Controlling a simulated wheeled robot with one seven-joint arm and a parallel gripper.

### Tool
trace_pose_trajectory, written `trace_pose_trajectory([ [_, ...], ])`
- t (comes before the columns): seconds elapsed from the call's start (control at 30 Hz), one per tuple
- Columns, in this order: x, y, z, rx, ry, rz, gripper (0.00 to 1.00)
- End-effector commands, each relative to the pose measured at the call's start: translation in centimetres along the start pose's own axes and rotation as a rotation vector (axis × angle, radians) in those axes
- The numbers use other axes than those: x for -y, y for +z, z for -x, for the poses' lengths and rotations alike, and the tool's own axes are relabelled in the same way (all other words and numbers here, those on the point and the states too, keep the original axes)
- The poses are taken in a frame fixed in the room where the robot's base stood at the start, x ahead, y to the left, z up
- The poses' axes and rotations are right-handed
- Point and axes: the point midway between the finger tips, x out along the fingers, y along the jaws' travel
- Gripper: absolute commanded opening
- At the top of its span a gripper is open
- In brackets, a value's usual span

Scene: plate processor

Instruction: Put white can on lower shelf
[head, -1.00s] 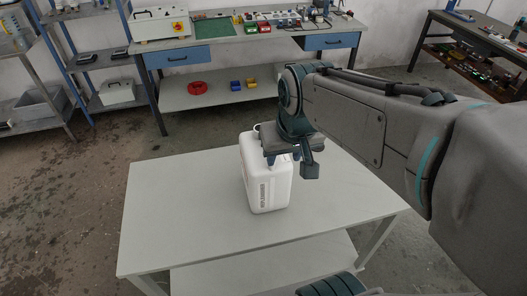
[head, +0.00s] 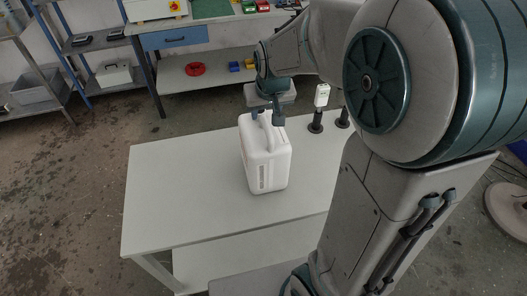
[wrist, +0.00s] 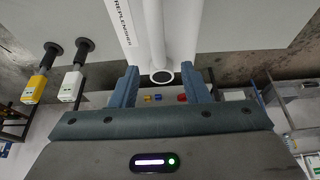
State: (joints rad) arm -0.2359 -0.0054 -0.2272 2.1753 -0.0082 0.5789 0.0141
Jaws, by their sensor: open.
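The white can (head: 264,168), a jug with a top handle and printed side, stands upright on the light table (head: 185,190). My gripper (head: 267,117) is at the far side of the can's top, by the handle. In the wrist view, my gripper (wrist: 159,74) is open, with the handle of the can (wrist: 127,25) showing between and beyond its fingers. I cannot tell whether the fingers touch it. A lower shelf (head: 235,252) shows under the table's front edge, partly hidden by my arm. Another lower shelf (head: 215,85) lies under the back workbench.
A white device (head: 322,95) stands near the table's far right; the wrist view also shows a yellow device (wrist: 36,88). A red item (head: 195,69) lies on the workbench's lower shelf. The left of the table is clear. Shelving (head: 75,50) stands at back left.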

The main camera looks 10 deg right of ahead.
Motion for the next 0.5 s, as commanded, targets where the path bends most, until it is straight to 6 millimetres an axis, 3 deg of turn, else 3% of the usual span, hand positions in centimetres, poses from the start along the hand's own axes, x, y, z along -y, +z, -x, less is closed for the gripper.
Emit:
trace_pose_trajectory([
  [0.17, 0.0, 0.0, -1.0, 0.004, 0.001, -0.001, 0.42],
  [0.5, -0.1, 0.0, -4.9, 0.003, 0.000, -0.001, 0.42],
])
